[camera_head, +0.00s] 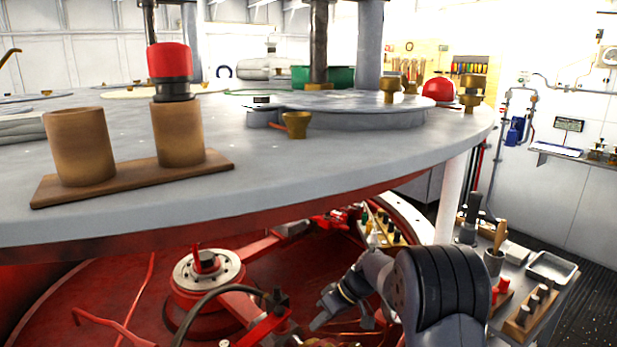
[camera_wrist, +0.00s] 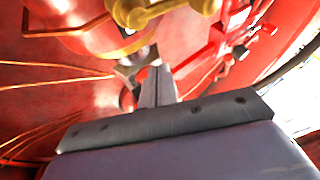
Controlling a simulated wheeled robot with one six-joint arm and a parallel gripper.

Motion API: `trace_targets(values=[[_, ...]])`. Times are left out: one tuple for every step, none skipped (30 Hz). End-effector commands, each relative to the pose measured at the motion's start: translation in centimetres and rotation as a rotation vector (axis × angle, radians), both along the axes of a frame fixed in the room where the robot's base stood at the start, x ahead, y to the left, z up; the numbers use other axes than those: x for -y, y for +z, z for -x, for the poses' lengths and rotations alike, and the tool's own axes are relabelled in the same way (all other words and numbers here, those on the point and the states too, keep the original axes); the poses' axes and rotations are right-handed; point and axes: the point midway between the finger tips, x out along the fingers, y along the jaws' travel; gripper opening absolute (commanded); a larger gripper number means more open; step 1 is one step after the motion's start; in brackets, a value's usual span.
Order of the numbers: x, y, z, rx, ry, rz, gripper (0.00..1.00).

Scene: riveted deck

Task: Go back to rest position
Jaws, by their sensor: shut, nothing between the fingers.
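My gripper (camera_wrist: 157,88) shows in the wrist view with its two fingers together and nothing held between them. It points toward red machinery, with a red surface and brass-coloured fittings (camera_wrist: 145,12) beyond the fingertips. In the head view my arm is at the lower right, below the level of the grey round deck. My gripper (camera_head: 318,322) is low there, near the red mechanism; its fingertips are small and hard to make out.
The grey deck (camera_head: 330,160) overhangs the red mechanism (camera_head: 207,272). On it, a wooden base (camera_head: 130,182) carries two brown cups, one with a red-topped piece (camera_head: 170,62). A side bench (camera_head: 550,300) with small tools stands right of my arm. Dark floor (camera_head: 590,310) is clear at far right.

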Motion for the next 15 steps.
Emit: trace_targets(values=[[0.11, 0.15, 0.0, -0.002, -0.025, -0.001, 0.0], [0.16, 0.14, -0.02, -0.002, -0.037, -0.001, 0.0], [0.22, 0.11, -0.07, -0.002, -0.049, -0.001, 0.0], [0.26, 0.09, -0.11, 0.0, -0.057, -0.001, 0.0], [0.29, 0.06, -0.12, 0.0, -0.063, 0.0, 0.0], [0.31, 0.02, -0.12, -0.001, -0.069, 0.0, 0.0], [0.32, 0.0, -0.12, -0.002, -0.072, 0.0, 0.0], [0.32, -0.01, -0.12, -0.002, -0.074, 0.0, 0.0], [0.33, -0.03, -0.14, -0.001, -0.076, 0.0, 0.0], [0.34, -0.04, -0.14, -0.001, -0.076, 0.0, 0.0], [0.33, -0.04, -0.14, -0.001, -0.076, 0.0, 0.0], [0.33, -0.04, -0.14, -0.001, -0.076, 0.0, 0.0], [0.33, -0.04, -0.14, -0.001, -0.075, 0.0, 0.0], [0.33, -0.04, -0.14, -0.001, -0.075, 0.0, 0.0], [0.33, -0.04, -0.14, -0.001, -0.075, 0.0, 0.0]])
